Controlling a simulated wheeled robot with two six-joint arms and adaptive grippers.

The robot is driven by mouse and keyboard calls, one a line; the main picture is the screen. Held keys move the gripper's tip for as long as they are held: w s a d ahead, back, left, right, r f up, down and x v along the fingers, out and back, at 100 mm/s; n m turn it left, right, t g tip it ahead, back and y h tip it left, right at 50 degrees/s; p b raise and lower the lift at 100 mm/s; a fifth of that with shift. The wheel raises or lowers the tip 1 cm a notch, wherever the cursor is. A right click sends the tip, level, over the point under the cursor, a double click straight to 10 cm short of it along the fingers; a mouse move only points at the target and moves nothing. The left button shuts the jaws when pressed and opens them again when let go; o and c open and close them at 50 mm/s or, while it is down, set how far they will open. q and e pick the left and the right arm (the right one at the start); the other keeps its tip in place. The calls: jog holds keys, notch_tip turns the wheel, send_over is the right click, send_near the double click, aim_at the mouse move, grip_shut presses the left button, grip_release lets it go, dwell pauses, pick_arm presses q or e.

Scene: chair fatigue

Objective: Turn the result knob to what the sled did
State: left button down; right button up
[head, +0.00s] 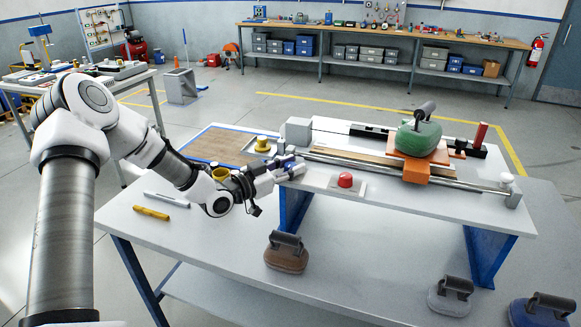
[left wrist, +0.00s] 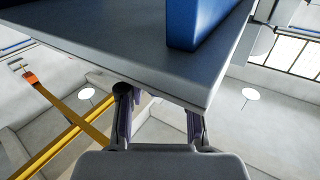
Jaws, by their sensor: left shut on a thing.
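The sled is an orange carriage (head: 417,171) on the rails of the raised white bench (head: 440,205), carrying a green weight (head: 416,138). It stands right of the rails' middle. A yellow knob (head: 262,144) sits on a small plate behind my left gripper (head: 291,168); I cannot read any marking, nor tell whether it is the result knob. My left gripper is at the bench's near left corner, its jaws around what looks like the bench edge (left wrist: 165,88). The contact is partly hidden. My right gripper is not in view.
A red button (head: 345,180) is right of my gripper. A brown weight (head: 286,253), a grey weight (head: 450,296) and a blue weight (head: 542,309) lie in front. A yellow marker (head: 151,213) and a white one (head: 166,199) lie left.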

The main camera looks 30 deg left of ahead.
pick_arm(q)
jog(key=shift+d+f+n+t+y+b, duration=0.15)
jog(key=shift+n+t+y+b, duration=0.1)
jog(key=shift+n+y+b, duration=0.85)
jog(key=shift+f+n+t+y+b, duration=0.1)
jog(key=shift+n+t+y+b, duration=0.35)
jog(key=shift+y, duration=1.05)
jog(key=shift+n+y+b, duration=0.8)
jog(key=shift+n+y, duration=0.05)
jog(key=shift+y, duration=0.35)
jog(key=n+g+y+b, duration=0.1)
jog(key=y, duration=0.1)
jog(key=shift+r+n+y, duration=0.15)
jog(key=shift+n+y, duration=0.15)
jog(key=shift+r+n+g+y+b, duration=0.1)
jog(key=shift+n+g+y+b, duration=0.35)
jog(key=shift+n+y, duration=0.9)
jog(key=shift+y, duration=0.35)
jog(key=c, duration=0.8)
grip_release()
jog(key=shift+o, duration=0.2)
